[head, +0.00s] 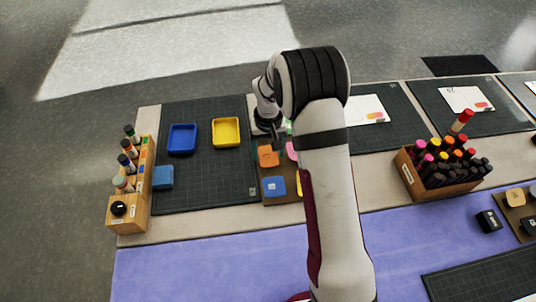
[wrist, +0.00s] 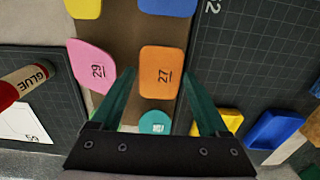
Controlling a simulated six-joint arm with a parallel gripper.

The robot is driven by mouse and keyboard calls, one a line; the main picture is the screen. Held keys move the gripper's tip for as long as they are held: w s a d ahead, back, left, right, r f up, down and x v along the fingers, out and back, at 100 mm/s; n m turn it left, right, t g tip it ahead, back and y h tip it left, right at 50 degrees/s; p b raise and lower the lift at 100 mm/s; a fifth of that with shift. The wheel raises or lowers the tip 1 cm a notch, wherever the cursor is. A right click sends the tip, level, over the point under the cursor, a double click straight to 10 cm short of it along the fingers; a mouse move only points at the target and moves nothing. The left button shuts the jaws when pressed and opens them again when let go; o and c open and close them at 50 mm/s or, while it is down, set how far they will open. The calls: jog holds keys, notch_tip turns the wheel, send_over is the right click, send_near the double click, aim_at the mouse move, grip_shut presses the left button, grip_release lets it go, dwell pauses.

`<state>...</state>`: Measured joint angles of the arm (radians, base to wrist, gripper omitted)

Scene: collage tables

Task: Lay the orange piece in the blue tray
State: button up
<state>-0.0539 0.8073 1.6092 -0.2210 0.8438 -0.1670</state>
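The orange piece (wrist: 161,72), marked 27, lies flat on a brown board (wrist: 118,60) in the wrist view. It also shows in the head view (head: 268,156), left of my arm. My gripper (wrist: 156,75) is open above it, with one green finger on each side of the piece's near end and nothing held.
A yellow tray (head: 226,132) stands right of the blue tray. A pink piece (wrist: 92,66), a teal piece (wrist: 154,122) and a blue piece (head: 274,187) share the board. A wooden bottle rack (head: 140,185) stands at the mat's left edge.

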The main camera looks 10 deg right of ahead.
jog(key=c, duration=0.6)
jog(key=shift+o, duration=0.2)
jog(key=shift+r, duration=2.5)
jog(key=shift+r, duration=0.2)
jog(key=s+d+r, duration=0.1)
jog(key=s+r, duration=0.4)
jog(key=r, duration=0.5)
jog(key=s+d+r, duration=0.1)
jog(key=s+r, duration=0.4)
jog(key=r, duration=0.5)
send_over(268, 155)
notch_tip(268, 155, down, 21)
jog(key=shift+s+r, duration=0.1)
jog(key=shift+r, duration=0.05)
jog(key=shift+f, duration=2.3)
